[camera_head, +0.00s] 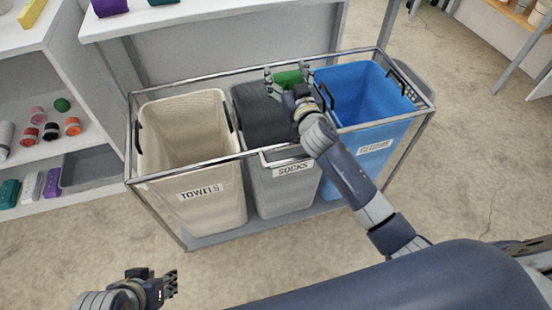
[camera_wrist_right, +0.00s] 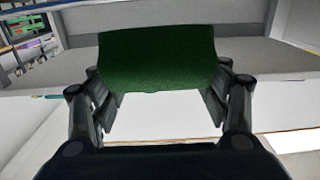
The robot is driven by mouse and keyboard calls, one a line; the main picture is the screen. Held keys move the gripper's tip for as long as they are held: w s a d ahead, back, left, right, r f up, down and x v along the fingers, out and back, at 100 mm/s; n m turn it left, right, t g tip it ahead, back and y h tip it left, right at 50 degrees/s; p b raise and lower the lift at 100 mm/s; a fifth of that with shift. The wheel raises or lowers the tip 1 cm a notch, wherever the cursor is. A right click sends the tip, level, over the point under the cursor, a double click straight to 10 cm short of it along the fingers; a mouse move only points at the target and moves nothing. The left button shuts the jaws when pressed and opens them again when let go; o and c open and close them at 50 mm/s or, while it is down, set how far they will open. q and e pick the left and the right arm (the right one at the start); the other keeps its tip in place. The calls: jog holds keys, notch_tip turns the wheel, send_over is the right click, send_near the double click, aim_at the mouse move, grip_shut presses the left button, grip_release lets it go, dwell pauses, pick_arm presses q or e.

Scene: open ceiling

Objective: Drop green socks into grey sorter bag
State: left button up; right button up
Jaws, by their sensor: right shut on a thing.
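The green socks (camera_head: 288,78) show as a green bundle at my right gripper (camera_head: 288,80) in the head view. In the right wrist view the green bundle (camera_wrist_right: 158,60) sits between the two fingers, and my right gripper (camera_wrist_right: 160,100) is shut on it. The grey sorter bag (camera_head: 262,107), labelled SOCKS, is the middle one in the frame. The right gripper and socks are over its rear right part in the picture; their height above the rim is hard to tell. My left gripper (camera_head: 168,285) is low at the left, away from the bags, with no object seen in it.
A beige bag (camera_head: 190,140) labelled TOWELS stands left of the grey one, and a blue bag (camera_head: 365,90) stands right. A metal frame (camera_head: 185,165) surrounds all three. A white shelf (camera_head: 85,195) with several rolled items is at the left. A table edge (camera_head: 215,12) lies behind.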

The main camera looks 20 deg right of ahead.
jog(key=o, duration=1.1)
notch_tip(320, 180, up, 10)
